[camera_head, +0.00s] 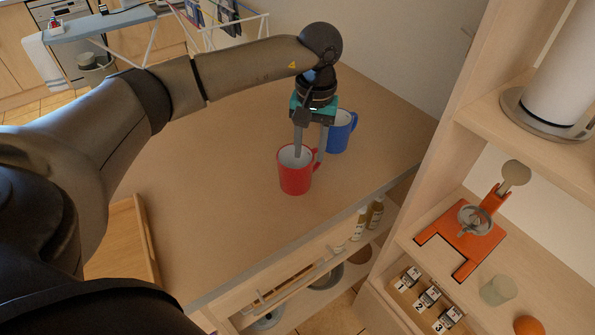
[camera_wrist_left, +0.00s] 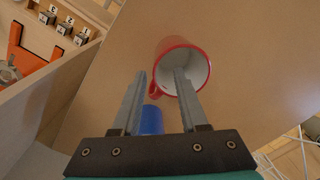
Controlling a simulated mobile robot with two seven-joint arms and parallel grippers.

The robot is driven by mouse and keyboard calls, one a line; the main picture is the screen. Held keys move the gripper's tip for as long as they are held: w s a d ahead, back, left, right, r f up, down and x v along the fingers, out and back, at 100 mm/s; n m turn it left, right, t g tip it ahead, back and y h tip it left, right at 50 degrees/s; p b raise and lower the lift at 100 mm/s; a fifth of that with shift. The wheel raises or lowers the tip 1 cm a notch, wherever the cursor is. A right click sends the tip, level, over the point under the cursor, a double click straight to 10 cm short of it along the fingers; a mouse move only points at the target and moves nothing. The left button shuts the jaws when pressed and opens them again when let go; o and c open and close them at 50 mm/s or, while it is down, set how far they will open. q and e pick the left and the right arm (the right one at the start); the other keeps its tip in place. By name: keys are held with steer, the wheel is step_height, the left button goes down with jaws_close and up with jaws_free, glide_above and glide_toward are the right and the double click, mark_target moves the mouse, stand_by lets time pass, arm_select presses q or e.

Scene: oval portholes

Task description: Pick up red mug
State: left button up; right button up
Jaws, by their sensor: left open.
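The red mug (camera_head: 295,181) stands upright on the wooden counter, its handle toward the right. My left gripper (camera_head: 309,157) points down at it from above, open. One finger overlaps the mug's mouth and the other is outside, on the handle side. In the left wrist view the red mug (camera_wrist_left: 195,60) shows its pale inside. The right-hand finger there reaches over the mouth, and the handle lies between the fingertips. Whether the fingers touch the mug I cannot tell. My right gripper is not in view.
A blue mug (camera_head: 341,133) stands close behind the gripper, partly hidden by it. It also shows between the fingers in the left wrist view (camera_wrist_left: 151,121). Shelves with an orange device (camera_head: 470,240) stand at the right. The counter (camera_head: 220,190) is clear left of the red mug.

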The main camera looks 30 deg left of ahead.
mark_target(310, 185)
arm_select(q)
steer(key=f, duration=0.8)
steer(key=shift+w+f, duration=0.15)
steer(key=shift+w, duration=0.15)
jaws_close()
stand_by(1.1)
